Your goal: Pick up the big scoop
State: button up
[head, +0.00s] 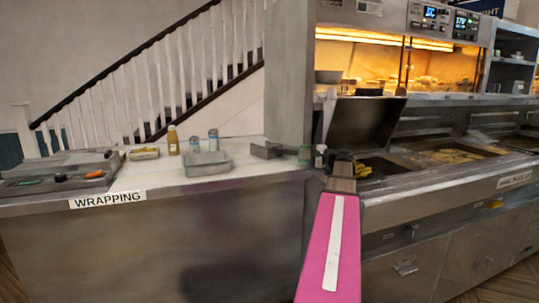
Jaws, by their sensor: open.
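A grey metal piece that looks like the big scoop (266,151) lies at the right end of the white-topped counter, next to the steel pillar. Its far details are too small to tell. My pink arm reaches up from the bottom of the head view. My gripper (341,158) is at its tip, dark and small, in front of the range's left corner. It is right of the scoop and apart from it in the picture. It is open, and nothing shows held in it. My arm hides part of the range's front edge.
The wrapping counter (130,215) holds a metal tray (209,164), a brown bottle (173,140), two shakers and a dark board at left. The frying range (440,195) stands right, with a raised dark lid (362,121) and food in its pans. The pillar (288,75) rises between them.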

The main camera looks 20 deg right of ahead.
aim_at(293, 153)
jog(key=shift+x, duration=2.65)
grip_shut()
